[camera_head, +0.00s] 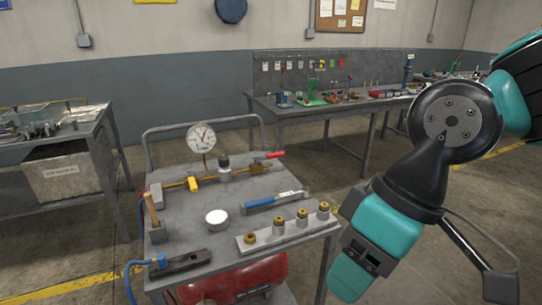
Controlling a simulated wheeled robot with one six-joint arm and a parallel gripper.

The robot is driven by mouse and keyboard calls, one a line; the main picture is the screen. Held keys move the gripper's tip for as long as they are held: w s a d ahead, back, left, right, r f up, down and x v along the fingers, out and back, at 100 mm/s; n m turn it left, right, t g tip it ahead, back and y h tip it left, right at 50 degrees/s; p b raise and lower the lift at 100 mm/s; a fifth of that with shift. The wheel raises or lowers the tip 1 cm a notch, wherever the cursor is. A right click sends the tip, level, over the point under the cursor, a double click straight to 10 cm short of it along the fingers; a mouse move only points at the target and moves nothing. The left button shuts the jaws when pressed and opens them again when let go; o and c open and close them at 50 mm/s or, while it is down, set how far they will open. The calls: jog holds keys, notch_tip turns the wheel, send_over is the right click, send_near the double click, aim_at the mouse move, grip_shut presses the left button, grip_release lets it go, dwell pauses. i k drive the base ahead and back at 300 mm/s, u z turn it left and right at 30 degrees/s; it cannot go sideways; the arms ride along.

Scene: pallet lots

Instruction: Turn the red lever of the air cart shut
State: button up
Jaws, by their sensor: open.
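The air cart (180,212) stands left of centre, a grey wheeled table with a rear rail. A brass pipe line runs along its top, with a round white gauge (201,138) standing above it. The red lever (274,155) is at the right end of this line, pointing right, roughly along the pipe. A yellow handle (193,184) is further left on the same line. My arm fills the right side, apart from the lever. My gripper's fingertips cannot be made out in this view.
A red tank (240,280) sits below. A workbench (345,104) stands behind; another (60,140) is left.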

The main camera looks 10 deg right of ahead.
aim_at(273, 155)
jog(key=z, duration=0.25)
jog(key=i, duration=1.05)
jog(key=u, duration=0.65)
